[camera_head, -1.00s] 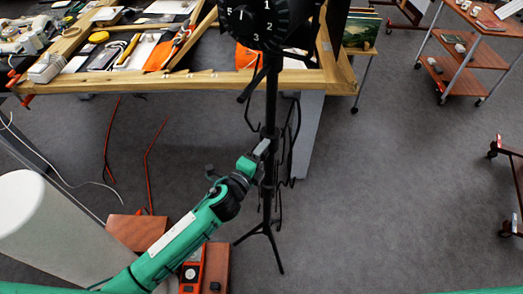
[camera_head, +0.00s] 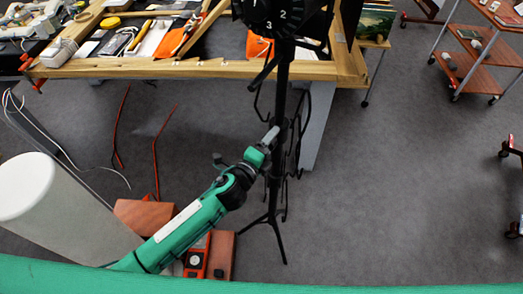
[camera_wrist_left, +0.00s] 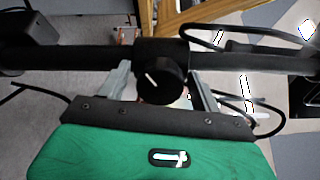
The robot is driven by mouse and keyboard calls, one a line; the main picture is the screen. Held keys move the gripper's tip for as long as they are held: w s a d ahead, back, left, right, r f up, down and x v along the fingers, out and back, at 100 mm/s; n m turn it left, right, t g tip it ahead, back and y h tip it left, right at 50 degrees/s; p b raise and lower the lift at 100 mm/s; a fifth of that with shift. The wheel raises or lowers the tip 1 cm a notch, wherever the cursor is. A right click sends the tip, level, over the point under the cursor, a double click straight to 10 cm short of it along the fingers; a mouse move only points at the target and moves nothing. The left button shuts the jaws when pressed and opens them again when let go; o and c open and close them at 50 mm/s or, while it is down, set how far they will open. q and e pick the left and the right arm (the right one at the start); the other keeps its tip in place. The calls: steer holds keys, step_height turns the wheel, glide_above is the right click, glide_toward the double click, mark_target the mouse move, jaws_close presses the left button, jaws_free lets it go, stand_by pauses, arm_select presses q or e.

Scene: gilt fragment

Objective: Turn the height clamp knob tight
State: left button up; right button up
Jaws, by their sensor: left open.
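A black upright stand (camera_head: 281,105) rises in the middle of the head view, with a numbered black dial (camera_head: 283,14) at its top. In the left wrist view its pole (camera_wrist_left: 85,57) runs across the picture. The round black clamp knob (camera_wrist_left: 161,80) with a white line sits on a collar on this pole. My left gripper (camera_head: 268,140) is at the pole. In the wrist view its two fingers (camera_wrist_left: 161,88) stand apart on either side of the knob, with gaps visible. The knob is too small to make out in the head view. My right gripper is not in view.
A wooden-edged table (camera_head: 200,68) with tools stands behind the stand. A white cylinder (camera_head: 28,190) is at the left. Red-brown blocks (camera_head: 140,215) lie on the floor by my left arm. Shelved carts (camera_head: 475,55) stand at the right. The grey floor between is clear.

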arm_select(q)
steer(key=b+v, duration=0.3)
steer(key=v, duration=1)
steer(key=shift+s+a, duration=0.2)
steer(key=shift+s, duration=0.05)
